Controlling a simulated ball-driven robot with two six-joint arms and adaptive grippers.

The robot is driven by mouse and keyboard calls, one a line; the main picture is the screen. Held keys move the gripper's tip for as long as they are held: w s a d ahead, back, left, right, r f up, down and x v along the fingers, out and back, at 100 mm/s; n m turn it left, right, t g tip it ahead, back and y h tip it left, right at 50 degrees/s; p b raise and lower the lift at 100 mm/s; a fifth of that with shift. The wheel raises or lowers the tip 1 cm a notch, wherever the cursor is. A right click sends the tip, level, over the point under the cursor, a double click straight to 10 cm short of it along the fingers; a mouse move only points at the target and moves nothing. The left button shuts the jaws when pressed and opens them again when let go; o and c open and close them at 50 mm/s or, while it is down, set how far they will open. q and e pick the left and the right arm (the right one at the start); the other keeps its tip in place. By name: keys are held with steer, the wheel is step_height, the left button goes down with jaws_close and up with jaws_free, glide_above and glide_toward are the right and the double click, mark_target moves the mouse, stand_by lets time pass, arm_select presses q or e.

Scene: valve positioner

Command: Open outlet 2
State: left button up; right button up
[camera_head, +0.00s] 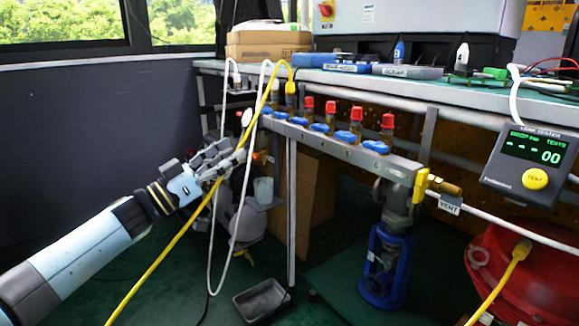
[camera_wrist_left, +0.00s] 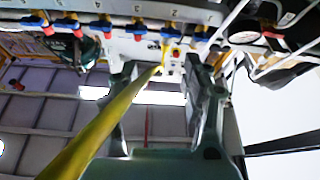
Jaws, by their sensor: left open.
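The outlet manifold (camera_head: 340,152) is a grey bar below the bench edge, with a row of blue handles (camera_head: 319,128) and red caps (camera_head: 356,113). A yellow hose (camera_head: 180,235) runs up to a fitting near the bar's left end. My left gripper (camera_head: 236,151) is open, left of and below that end, apart from the handles. In the left wrist view the gripper (camera_wrist_left: 160,78) points toward the manifold (camera_wrist_left: 120,42), and the yellow hose (camera_wrist_left: 105,122) crosses before its fingers.
A white hose (camera_head: 233,215) hangs close to my left gripper. A vent valve with a yellow handle (camera_head: 420,186) is at the bar's right end. A leak tester (camera_head: 527,164) reading 00 hangs at right. A grey tray (camera_head: 262,299) lies on the floor.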

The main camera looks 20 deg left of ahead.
mark_target(278, 116)
arm_select(q)
steer(key=shift+m+h, duration=0.4)
steer(key=shift+m, duration=0.3)
steer(key=shift+w+a+b+x, duration=0.3)
steer(key=shift+b+x, duration=0.65)
steer(key=shift+x, duration=1.25)
steer(key=shift+w+a+b+x, duration=0.3)
steer(key=shift+b+x, duration=0.7)
steer(key=shift+x, duration=1.25)
steer(key=shift+w+a+b+x, duration=0.3)
steer(key=shift+b+x, duration=0.65)
steer(key=shift+x, duration=1.25)
arm_select(e)
steer(key=s+f+t, duration=0.3)
steer(key=s+f, duration=0.1)
steer(key=f, duration=0.1)
steer(key=shift+a+f+t, duration=0.25)
steer(key=shift+a+t, duration=0.15)
arm_select(q)
steer(key=shift+f, duration=0.1)
steer(key=c, duration=0.9)
